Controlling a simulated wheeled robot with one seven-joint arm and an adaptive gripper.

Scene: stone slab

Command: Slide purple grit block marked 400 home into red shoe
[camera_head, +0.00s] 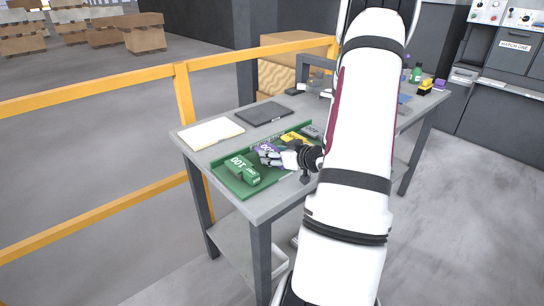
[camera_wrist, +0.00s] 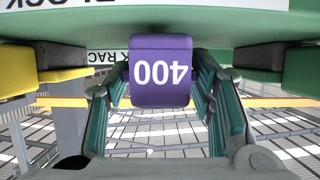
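The purple grit block (camera_wrist: 161,72) marked 400 is in the middle of the wrist view, its number upside down. In the head view the purple block (camera_head: 265,148) is partly covered by my gripper (camera_head: 277,156), at the green rack. In the wrist view the teal-padded fingers of my gripper (camera_wrist: 161,90) flank the block closely on both sides. I cannot tell whether they press on it or leave a thin gap. The block appears to be at the rack, between a yellow block and a green block. I see no red shoe in either view; my arm covers part of the table.
The green rack (camera_head: 222,178) holds a green block (camera_head: 242,169) marked 100 and a yellow block (camera_head: 294,137). A light board (camera_head: 211,134) and a dark slab (camera_head: 264,114) lie behind it. Small yellow and green items stand at the far right. A yellow rail (camera_head: 183,100) runs behind the table.

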